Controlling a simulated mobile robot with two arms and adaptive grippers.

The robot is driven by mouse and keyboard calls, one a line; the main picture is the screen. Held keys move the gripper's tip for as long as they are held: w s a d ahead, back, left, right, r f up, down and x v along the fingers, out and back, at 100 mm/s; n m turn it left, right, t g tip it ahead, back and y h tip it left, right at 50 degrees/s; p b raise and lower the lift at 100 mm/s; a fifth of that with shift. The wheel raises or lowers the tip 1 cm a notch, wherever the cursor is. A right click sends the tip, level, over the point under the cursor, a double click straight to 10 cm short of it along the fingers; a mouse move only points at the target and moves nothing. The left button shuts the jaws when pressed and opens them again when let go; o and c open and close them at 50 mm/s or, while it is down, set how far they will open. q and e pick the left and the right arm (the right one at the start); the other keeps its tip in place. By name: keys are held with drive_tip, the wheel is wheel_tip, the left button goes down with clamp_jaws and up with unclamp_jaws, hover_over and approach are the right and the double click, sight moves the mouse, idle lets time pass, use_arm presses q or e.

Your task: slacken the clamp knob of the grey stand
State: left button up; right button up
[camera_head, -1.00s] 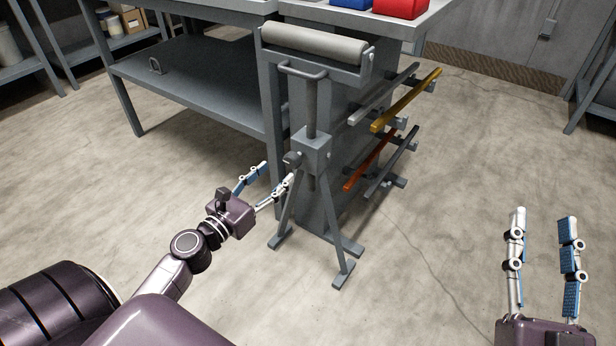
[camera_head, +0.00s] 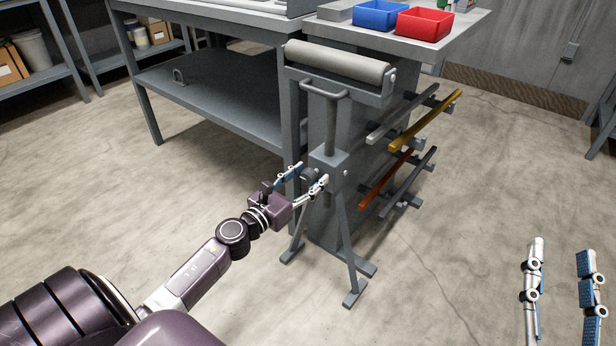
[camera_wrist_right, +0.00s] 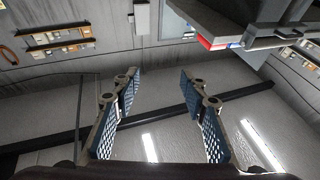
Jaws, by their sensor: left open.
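The grey stand (camera_head: 336,152) is upright, with a roller (camera_head: 335,63) on top, a T-handled post and splayed legs. Its dark clamp knob (camera_head: 309,174) sticks out from the left side of the collar block, partly hidden by my gripper. My left gripper (camera_head: 313,174) is open, its fingertips on either side of the knob in the head view. I cannot tell whether they touch it. My right gripper (camera_head: 561,247) is open and empty at the lower right, well away from the stand. Its spread fingers also show in the right wrist view (camera_wrist_right: 161,82).
A grey workbench (camera_head: 215,95) with a lower shelf stands behind left. A cabinet beside the stand carries coloured bars (camera_head: 424,121) on side pegs, with a blue bin (camera_head: 380,15) and a red bin (camera_head: 424,24) on top. The floor at right is clear.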

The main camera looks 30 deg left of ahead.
use_arm(q)
drive_tip(key=c, duration=1.2)
drive_tip(key=shift+o, duration=0.2)
